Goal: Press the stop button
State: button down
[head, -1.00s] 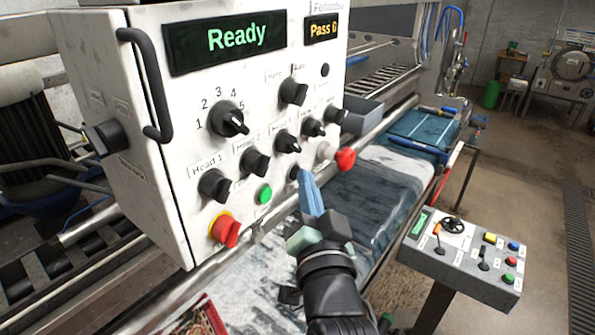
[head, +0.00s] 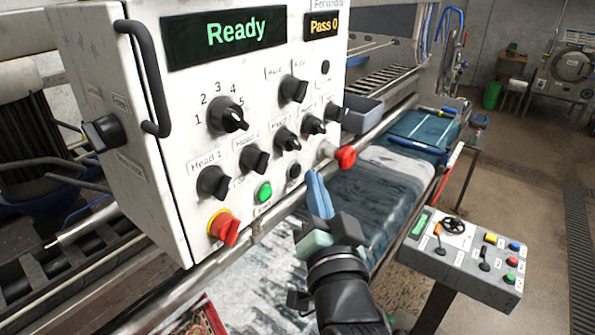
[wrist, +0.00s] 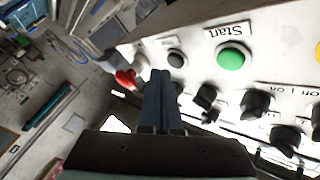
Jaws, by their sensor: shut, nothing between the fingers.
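A white control box carries a small black round button (head: 294,171) just right of the green button (head: 264,192). In the wrist view the green button (wrist: 231,57) sits by the label "Start", and the black button (wrist: 177,57) is beside it; its label is too small to read. A red mushroom knob (head: 346,157) sticks out at the box's right edge and shows left of the fingers in the wrist view (wrist: 126,79). My gripper (head: 313,173) is shut and empty, its blue fingers right of the black button in the head view. I see no clear contact.
Several black knobs (head: 255,160) surround the buttons. A red-and-yellow rotary switch (head: 224,228) is below. The display (head: 226,38) reads "Ready". A grey pedestal panel (head: 463,258) stands at the right. A wet rug bed (head: 372,200) lies behind my gripper.

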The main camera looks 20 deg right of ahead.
jog(key=shift+s+d+b, duration=0.5)
jog(key=shift+s+d, duration=0.3)
jog(key=shift+s, duration=0.2)
jog(key=shift+s+d+b, duration=0.5)
jog(key=shift+s+d, duration=0.25)
jog(key=shift+s, duration=0.25)
